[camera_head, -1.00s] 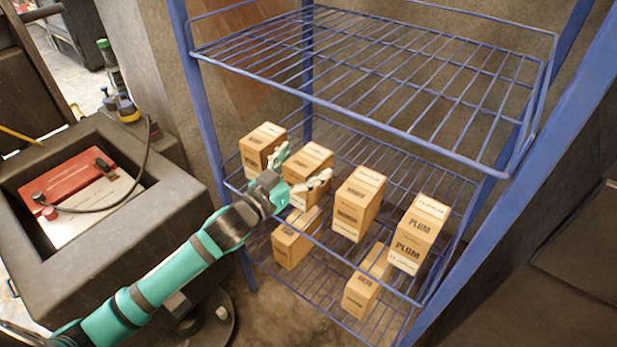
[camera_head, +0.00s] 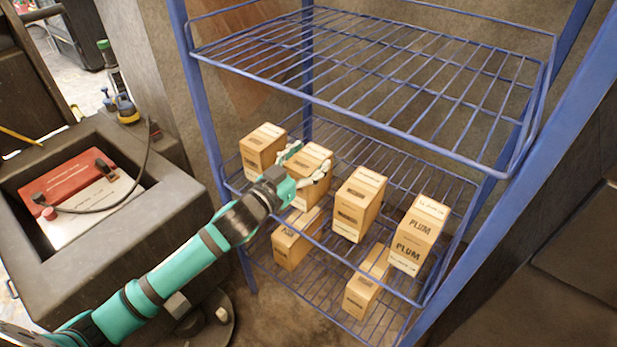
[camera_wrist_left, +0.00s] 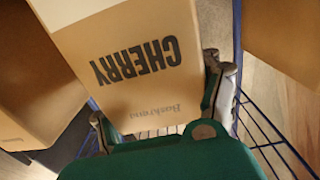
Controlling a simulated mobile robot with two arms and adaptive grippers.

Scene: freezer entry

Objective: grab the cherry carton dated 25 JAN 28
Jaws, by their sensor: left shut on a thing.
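A brown carton marked CHERRY (camera_wrist_left: 140,75) fills the middle of the left wrist view, its print upside down there. In the head view this carton (camera_head: 309,160) stands on the middle blue wire shelf, second from the left, partly hidden by my gripper. My left gripper (camera_head: 303,168) is shut on it, with a finger at each side; the fingers also show in the left wrist view (camera_wrist_left: 160,100). No date can be read on the carton. My right gripper is not in view.
On the same shelf (camera_head: 390,160), a carton (camera_head: 262,150) stands close on the left, another (camera_head: 359,204) on the right, then a PLUM carton (camera_head: 420,235). Two cartons (camera_head: 297,240) (camera_head: 366,283) sit on the lower shelf. The upper wire shelf (camera_head: 400,85) is empty.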

